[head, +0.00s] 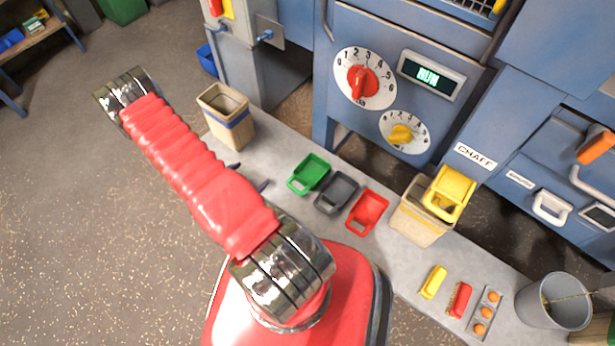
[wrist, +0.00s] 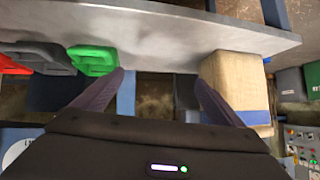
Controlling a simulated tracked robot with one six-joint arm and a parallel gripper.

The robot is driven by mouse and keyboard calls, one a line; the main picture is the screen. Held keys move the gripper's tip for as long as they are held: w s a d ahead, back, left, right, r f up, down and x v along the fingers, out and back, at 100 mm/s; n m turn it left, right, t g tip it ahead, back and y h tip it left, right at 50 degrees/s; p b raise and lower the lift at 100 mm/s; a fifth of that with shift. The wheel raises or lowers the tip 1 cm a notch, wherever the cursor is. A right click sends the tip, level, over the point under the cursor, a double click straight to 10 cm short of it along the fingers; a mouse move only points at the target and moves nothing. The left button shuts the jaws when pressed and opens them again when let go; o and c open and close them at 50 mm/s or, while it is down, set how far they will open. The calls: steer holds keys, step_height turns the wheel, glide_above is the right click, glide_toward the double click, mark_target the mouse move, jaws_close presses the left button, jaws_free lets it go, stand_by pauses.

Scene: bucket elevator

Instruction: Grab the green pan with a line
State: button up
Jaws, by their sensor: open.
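The green pan (head: 309,174) sits on the grey bench at the left end of a row of pans. I cannot make out a line on it. A dark grey pan (head: 336,192) and a red pan (head: 367,212) lie to its right. My gripper (head: 248,175) is open and empty, left of the green pan in the head view and partly hidden by my arm. In the wrist view my gripper (wrist: 159,77) has the green pan (wrist: 93,60) just outside its left finger, with nothing between the fingers.
A tan bin with a blue band (head: 226,118) stands left of the pans. A yellow pan (head: 449,193) sits on another tan bin (head: 418,218) to the right. Small yellow and red items, an orange-dotted strip and a grey bucket (head: 540,302) are further right. The blue machine rises behind.

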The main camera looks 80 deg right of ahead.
steer(key=s+f+g, duration=0.1)
steer(key=s, duration=0.3)
steer(key=s+f+g+h, duration=0.1)
steer(key=s, duration=0.4)
steer(key=s+a+f+m+g, duration=0.1)
steer(key=s+f, duration=0.1)
steer(key=s, duration=0.2)
steer(key=shift+s+g+h, duration=0.25)
steer(key=shift+g+h, duration=0.15)
glide_toward(308, 179)
steer(key=shift+s+d+r, duration=0.15)
steer(key=shift+s+d, duration=0.1)
steer(key=shift+d, duration=0.45)
steer(key=shift+s+d+r, duration=0.2)
steer(key=shift+s+d, duration=0.1)
steer(key=shift+d, duration=0.35)
steer(key=shift+s+d+r, duration=0.15)
steer(key=shift+s+d, duration=0.1)
steer(key=shift+d, duration=0.45)
steer(key=shift+d+f, duration=0.1)
steer(key=shift+x, duration=2.5)
steer(key=shift+s, duration=0.15)
steer(key=shift+c, duration=0.5)
steer(key=c, duration=0.8)
